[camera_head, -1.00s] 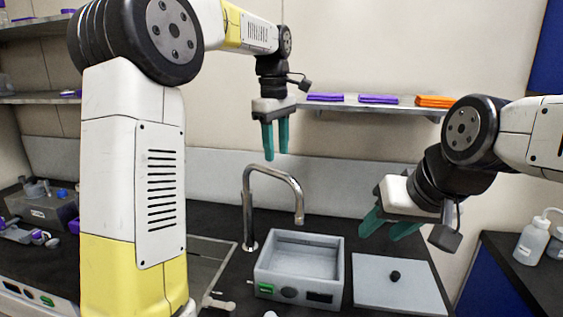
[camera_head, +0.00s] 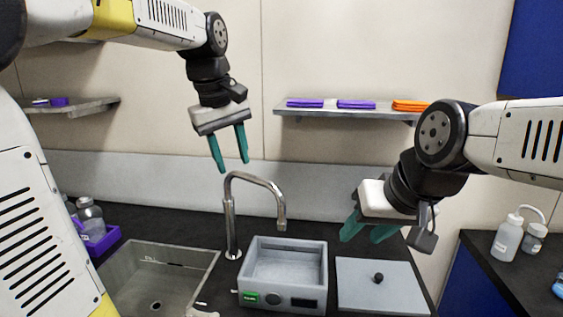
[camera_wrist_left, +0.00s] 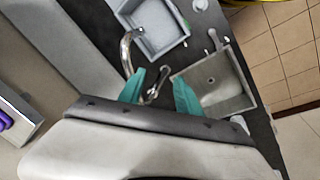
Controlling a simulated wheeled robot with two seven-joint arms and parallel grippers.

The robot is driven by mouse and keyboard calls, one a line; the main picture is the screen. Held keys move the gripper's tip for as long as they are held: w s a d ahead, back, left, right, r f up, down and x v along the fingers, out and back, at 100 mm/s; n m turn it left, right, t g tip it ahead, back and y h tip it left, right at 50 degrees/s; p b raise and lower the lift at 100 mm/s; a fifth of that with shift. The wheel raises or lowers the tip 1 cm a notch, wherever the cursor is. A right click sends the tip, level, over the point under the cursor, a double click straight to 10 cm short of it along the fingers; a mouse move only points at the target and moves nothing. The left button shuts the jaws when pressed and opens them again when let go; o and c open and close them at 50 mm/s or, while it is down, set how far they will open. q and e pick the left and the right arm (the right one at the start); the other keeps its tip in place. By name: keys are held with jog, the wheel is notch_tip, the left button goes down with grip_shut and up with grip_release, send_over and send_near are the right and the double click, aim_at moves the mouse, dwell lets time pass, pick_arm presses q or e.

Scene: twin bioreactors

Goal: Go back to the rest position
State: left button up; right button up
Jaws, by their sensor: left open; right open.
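My left gripper (camera_head: 230,150) has teal fingers and hangs above and left of the tap in the head view, pointing down. It is open and empty. Its fingers also show in the left wrist view (camera_wrist_left: 158,92), apart with nothing between them but the view of the tap and sink below. My right gripper (camera_head: 366,232) is at the right of the head view, above the counter near the grey box and the lid plate. Its teal fingers point down and left. It is open, and I see nothing held in it.
A chrome tap (camera_head: 231,215) rises beside the sink (camera_head: 205,268). A grey water-bath box (camera_head: 285,298) and a flat lid with a black knob (camera_head: 350,290) lie on the dark counter. A wall shelf (camera_head: 350,107) holds purple and orange items. Bottles (camera_head: 508,238) stand at the right.

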pick_arm(q)
jog(key=s+a+f+m+t, duration=0.1)
jog(key=s+f+m, duration=0.2)
jog(key=s, duration=0.4)
jog(key=s+a+f+m+t, duration=0.2)
jog(key=s+f+m, duration=0.2)
jog(key=s, duration=0.3)
jog(key=shift+s+f+t+h, duration=0.3)
jog(key=shift+s+f+h, duration=0.1)
jog(key=shift+f, duration=0.45)
